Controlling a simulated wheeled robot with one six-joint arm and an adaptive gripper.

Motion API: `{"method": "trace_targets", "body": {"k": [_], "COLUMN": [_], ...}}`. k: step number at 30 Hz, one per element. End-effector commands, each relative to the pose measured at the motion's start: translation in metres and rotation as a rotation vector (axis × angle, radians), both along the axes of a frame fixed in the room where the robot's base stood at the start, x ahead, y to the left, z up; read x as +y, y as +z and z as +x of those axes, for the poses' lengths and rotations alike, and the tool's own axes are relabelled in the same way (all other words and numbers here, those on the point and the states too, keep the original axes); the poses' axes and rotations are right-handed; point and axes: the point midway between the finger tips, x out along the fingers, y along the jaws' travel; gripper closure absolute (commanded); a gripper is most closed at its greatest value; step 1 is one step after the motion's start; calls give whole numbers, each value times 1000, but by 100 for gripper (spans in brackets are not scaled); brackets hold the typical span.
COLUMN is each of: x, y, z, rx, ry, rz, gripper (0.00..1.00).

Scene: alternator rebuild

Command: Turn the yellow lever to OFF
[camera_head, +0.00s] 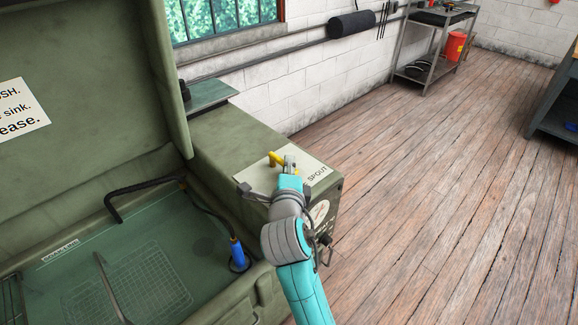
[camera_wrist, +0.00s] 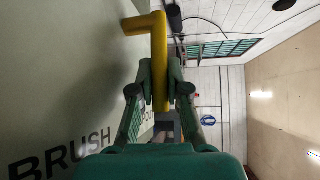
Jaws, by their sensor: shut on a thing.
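My gripper (camera_head: 289,160) is at the lever in the head view. In the wrist view my gripper (camera_wrist: 160,88) is shut on the long leg, one finger on each side. The word BRUSH (camera_wrist: 65,150) shows on the plate at lower left. The rest of the label, with any OFF mark, is hidden or too small to read.
The parts washer's sink (camera_head: 200,243) lies left of the cabinet, with a black hose (camera_head: 145,189) and a blue-handled brush (camera_head: 238,252). Its lid (camera_head: 90,110) stands raised. The wooden floor (camera_head: 430,180) to the right is clear. A metal shelf (camera_head: 425,55) stands farther back.

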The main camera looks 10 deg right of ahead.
Motion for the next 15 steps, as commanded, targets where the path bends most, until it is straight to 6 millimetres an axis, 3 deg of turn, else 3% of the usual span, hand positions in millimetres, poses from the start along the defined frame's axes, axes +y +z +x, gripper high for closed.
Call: {"method": "trace_targets", "body": {"k": [5, 6, 8, 15], "x": [0, 0, 0, 0], "y": [-1, -1, -1, 0], "z": [0, 0, 0, 0], "rx": [1, 1, 1, 1], "ry": [0, 0, 0, 0], "rz": [-1, -1, -1, -1], "gripper": [100, 83, 73, 73]}}
